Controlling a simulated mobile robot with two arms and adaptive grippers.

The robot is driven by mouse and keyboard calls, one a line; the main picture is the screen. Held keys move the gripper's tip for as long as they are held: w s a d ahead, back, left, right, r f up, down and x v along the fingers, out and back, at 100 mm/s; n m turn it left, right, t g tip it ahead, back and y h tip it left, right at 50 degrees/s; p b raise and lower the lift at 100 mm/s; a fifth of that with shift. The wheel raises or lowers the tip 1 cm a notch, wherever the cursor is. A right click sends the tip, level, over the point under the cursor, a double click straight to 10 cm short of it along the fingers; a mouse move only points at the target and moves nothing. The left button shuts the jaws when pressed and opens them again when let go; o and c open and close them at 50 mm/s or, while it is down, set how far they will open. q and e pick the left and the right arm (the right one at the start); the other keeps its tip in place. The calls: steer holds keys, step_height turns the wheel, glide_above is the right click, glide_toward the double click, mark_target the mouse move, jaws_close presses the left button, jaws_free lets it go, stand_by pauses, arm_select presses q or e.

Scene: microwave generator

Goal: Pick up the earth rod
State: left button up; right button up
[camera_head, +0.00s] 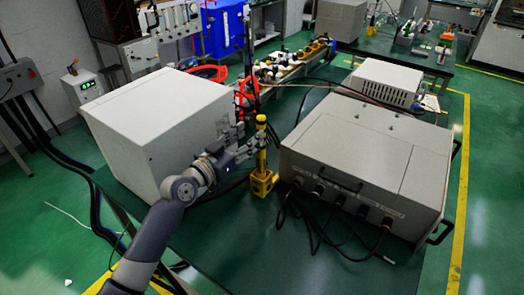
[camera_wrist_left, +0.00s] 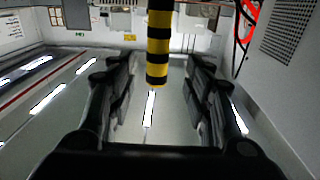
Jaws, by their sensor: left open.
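The earth rod stands upright in a yellow holder (camera_head: 262,183) on the dark green bench, between two grey cabinets. Its yellow part (camera_head: 261,135) shows just right of my left gripper (camera_head: 250,143). In the left wrist view the rod (camera_wrist_left: 158,48) has yellow and black stripes and hangs from the top edge between the two open fingers (camera_wrist_left: 158,92). Clear gaps show on both sides of it, so the fingers do not appear to touch it. My right gripper is in neither view.
A large grey box (camera_head: 150,115) stands left of the rod, close behind my left arm. A wide grey instrument (camera_head: 365,160) with black cables in front stands to the right. Red rings (camera_head: 208,72) and a crowded rack (camera_head: 290,65) lie behind. The green floor at right is free.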

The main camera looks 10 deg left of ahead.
mark_target(258, 127)
arm_select(q)
steer(key=shift+w+d, duration=0.25)
steer(key=shift+w, duration=0.2)
steer(key=shift+w+d+r+p, duration=0.45)
steer(key=shift+w+p, duration=0.2)
steer(key=shift+w, duration=0.1)
steer(key=x, duration=0.3)
steer(key=shift+p, duration=0.35)
steer(key=shift+w+d+f, duration=0.1)
steer(key=shift+w+d, duration=0.05)
steer(key=shift+w, duration=0.1)
jaws_close()
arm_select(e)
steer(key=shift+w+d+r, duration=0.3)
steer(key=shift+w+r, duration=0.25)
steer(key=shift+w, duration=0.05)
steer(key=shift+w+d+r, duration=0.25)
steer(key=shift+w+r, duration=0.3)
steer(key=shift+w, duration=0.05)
